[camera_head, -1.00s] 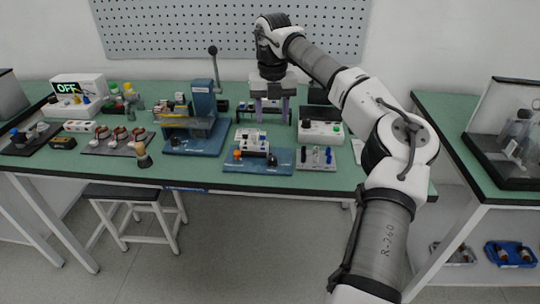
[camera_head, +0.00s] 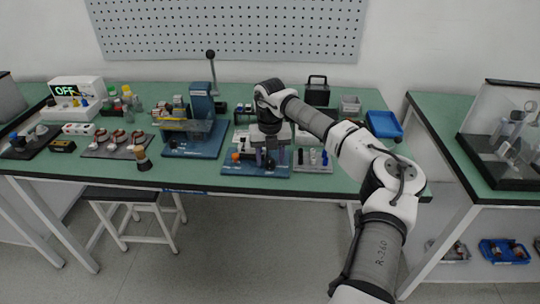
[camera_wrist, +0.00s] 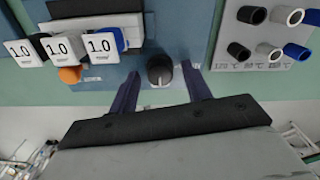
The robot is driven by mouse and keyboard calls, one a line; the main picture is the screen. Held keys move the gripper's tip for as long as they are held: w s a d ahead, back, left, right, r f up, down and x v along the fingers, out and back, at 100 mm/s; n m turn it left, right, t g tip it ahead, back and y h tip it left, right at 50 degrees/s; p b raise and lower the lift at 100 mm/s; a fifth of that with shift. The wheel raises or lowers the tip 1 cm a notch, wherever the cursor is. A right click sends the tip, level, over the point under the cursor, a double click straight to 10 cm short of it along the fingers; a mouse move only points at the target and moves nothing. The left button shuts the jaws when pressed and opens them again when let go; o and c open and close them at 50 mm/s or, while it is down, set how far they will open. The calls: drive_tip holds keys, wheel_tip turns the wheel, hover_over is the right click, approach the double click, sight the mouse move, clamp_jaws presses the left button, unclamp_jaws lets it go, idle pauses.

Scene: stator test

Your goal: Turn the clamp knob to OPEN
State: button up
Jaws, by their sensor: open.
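The black knob (camera_wrist: 160,68) stands on the blue fixture base (camera_wrist: 110,80) in the wrist view, with a pale mark near its lower edge. Small lettering beside it is too blurred to read. My gripper (camera_wrist: 161,74) is open, its two purple fingers on either side of the knob, with gaps between finger and knob on both sides. In the head view my gripper (camera_head: 269,160) is low over the right part of the blue fixture base (camera_head: 240,171). The knob is hard to make out there between the fingers.
Left of the knob are an orange knob (camera_wrist: 70,74) and several white blocks marked 1.0 (camera_wrist: 103,46). A grey holder (camera_wrist: 262,52) with black, grey and blue sleeves stands to the right. A blue lever press (camera_head: 201,105) stands left of my gripper.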

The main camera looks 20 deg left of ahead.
drive_tip(key=c, duration=1)
drive_tip(key=shift+n, duration=0.4)
drive_tip(key=n, duration=0.3)
drive_tip(key=shift+n+b, duration=0.3)
drive_tip(key=shift+b, duration=0.1)
drive_tip(key=n, duration=0.4)
drive_tip(key=shift+n, duration=0.3)
drive_tip(key=n, duration=0.4)
drive_tip(key=shift+n, duration=2.5)
